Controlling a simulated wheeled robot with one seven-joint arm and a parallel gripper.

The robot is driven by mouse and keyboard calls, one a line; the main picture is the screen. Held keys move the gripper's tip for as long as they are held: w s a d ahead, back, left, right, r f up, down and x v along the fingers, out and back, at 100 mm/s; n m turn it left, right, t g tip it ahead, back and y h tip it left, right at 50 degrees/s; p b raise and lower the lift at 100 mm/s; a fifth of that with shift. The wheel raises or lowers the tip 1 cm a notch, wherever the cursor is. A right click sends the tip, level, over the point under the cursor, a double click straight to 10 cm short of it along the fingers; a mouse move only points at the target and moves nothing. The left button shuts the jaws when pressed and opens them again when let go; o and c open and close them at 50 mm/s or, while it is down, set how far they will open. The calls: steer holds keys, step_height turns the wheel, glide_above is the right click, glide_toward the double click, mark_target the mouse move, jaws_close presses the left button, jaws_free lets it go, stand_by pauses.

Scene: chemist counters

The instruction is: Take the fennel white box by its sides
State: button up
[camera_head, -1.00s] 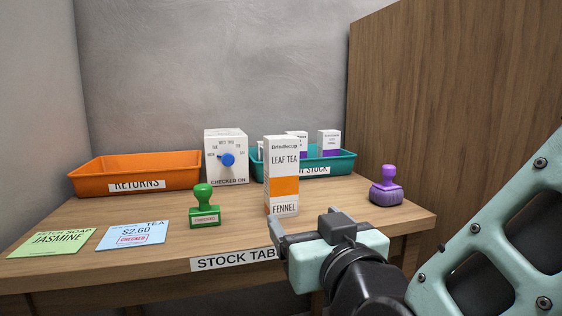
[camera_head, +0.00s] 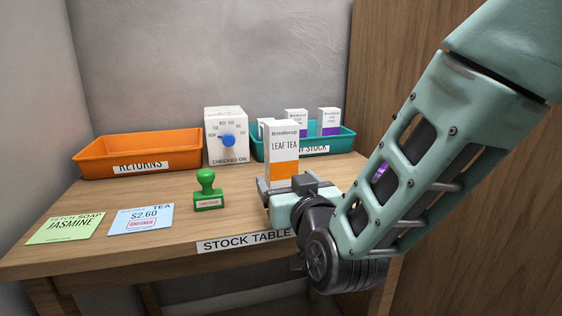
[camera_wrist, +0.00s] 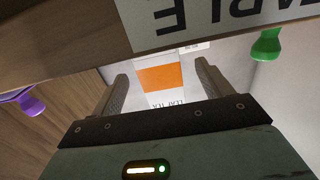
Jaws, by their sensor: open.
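The fennel white box (camera_head: 284,148) stands upright on the stock table, white with an orange band and "LEAF TEA" on its front. Its lower part, with the fennel name, is hidden behind my gripper (camera_head: 286,183) in the head view. My gripper is open, low in front of the box. In the wrist view, the box (camera_wrist: 160,78) appears inverted between the two fingers (camera_wrist: 162,82), with a gap on each side. How far the fingertips reach along its sides I cannot tell.
The teal new stock tray (camera_head: 342,143) with several boxes and the white dial block (camera_head: 213,152) stand behind. The orange returns tray (camera_head: 90,161) is back left. A green stamp (camera_head: 207,190) stands left of my gripper. A purple stamp (camera_head: 380,171) is mostly behind my arm.

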mark_target(284, 176)
steer(key=shift+x, duration=1.85)
steer(key=shift+d, duration=0.1)
steer(key=c, duration=1.1)
